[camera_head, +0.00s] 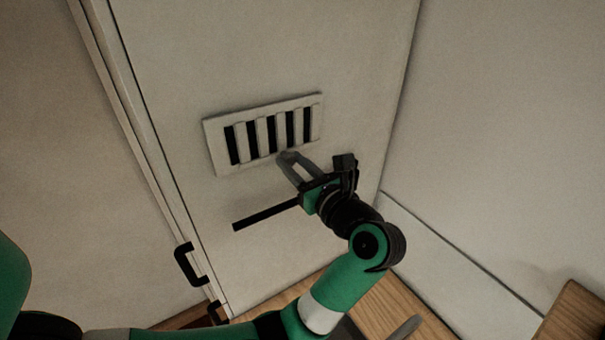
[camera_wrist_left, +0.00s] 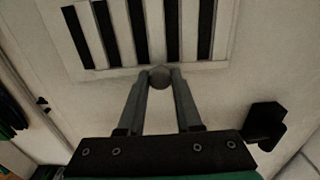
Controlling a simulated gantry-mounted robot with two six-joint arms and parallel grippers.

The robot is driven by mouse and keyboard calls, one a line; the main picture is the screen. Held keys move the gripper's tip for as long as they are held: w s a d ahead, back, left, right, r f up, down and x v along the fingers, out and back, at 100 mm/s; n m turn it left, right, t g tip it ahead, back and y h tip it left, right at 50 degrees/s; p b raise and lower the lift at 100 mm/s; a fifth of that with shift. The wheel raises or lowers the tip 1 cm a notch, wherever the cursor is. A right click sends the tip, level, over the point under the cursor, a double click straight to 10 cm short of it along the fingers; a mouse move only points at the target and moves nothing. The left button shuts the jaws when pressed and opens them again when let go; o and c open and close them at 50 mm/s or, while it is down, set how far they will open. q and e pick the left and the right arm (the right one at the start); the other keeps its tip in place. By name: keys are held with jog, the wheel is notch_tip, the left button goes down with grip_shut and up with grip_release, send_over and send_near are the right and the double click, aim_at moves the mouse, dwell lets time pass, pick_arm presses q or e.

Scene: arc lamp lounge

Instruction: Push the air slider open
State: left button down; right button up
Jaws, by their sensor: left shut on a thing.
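The air slider (camera_head: 212,135) is a pale rectangular vent on a pale upright panel, with several dark slots showing between pale slats. It also fills the top of the left wrist view (camera_wrist_left: 120,74), where a small round grey knob (camera_wrist_left: 159,77) stands at its lower edge. My left gripper (camera_head: 287,156) is shut on this knob, with one grey finger on each side of it; the fingers also show in the left wrist view (camera_wrist_left: 160,84). In the head view the fingertips mostly hide the knob. My right gripper is not in view.
A dark bar (camera_head: 262,216) shows below the vent. Black handles (camera_head: 184,265) are near the panel's lower left edge. A pale wall (camera_head: 500,130) stands close on the right. Wooden surfaces (camera_head: 578,318) lie at the bottom. The panel above the vent is clear.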

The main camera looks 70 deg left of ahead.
pick_arm(q)
jog(key=shift+w, duration=0.2)
jog(key=c, duration=0.6)
grip_release()
jog(key=d, duration=0.3)
jog(key=w+d+b, duration=0.1)
jog(key=d, duration=0.3)
jog(key=w+d+b, duration=0.1)
jog(key=d, duration=0.3)
jog(key=shift+d, duration=0.2)
